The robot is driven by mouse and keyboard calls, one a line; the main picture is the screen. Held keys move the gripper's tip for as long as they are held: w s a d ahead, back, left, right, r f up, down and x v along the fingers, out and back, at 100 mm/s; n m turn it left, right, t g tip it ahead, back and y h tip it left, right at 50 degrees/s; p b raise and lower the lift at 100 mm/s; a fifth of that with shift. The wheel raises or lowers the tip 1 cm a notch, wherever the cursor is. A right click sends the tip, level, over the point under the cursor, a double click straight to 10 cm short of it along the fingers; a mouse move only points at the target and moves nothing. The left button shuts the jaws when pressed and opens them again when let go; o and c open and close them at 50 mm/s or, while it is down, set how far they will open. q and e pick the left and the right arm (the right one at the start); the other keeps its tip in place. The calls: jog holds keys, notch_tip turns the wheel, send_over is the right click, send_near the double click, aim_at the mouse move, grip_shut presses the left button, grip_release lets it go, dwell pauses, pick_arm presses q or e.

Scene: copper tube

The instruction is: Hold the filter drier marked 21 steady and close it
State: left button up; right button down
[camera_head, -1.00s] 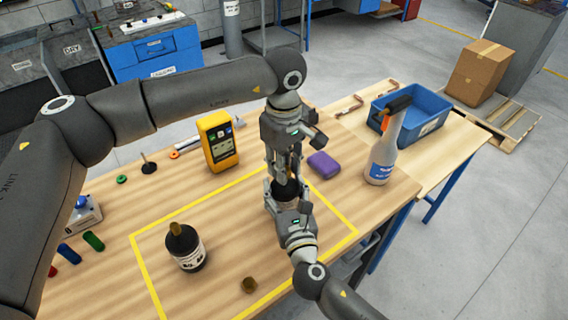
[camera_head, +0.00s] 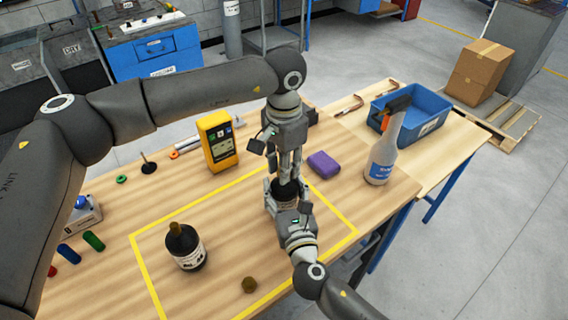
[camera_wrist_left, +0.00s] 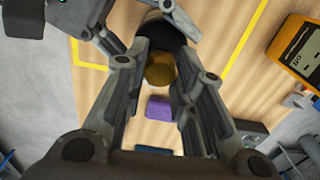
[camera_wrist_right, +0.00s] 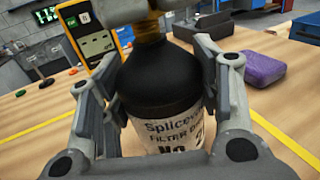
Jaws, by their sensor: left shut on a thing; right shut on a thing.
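The filter drier (camera_wrist_right: 160,90) is a dark bottle with a white label. In the right wrist view the label reads "Filter", with a partly hidden number that looks like 21. My right gripper (camera_head: 286,196) is shut around its body and the drier stands upright. My left gripper (camera_head: 288,178) points straight down above it, shut on the brass cap (camera_wrist_left: 160,68) at the drier's neck. The cap also shows at the top of the right wrist view (camera_wrist_right: 147,28). Whether it sits fully down on the neck is hidden by the fingers.
A second dark bottle (camera_head: 186,248) with a brass top and a loose brass cap (camera_head: 249,285) are at the front left.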

pick_arm(q)
jog(key=shift+w+m, duration=0.1)
jog(key=shift+m, duration=0.6)
jog(key=o, duration=0.8)
jog(key=shift+o, duration=0.2)
jog(key=shift+r, duration=2.25)
jog(key=shift+c, duration=0.2)
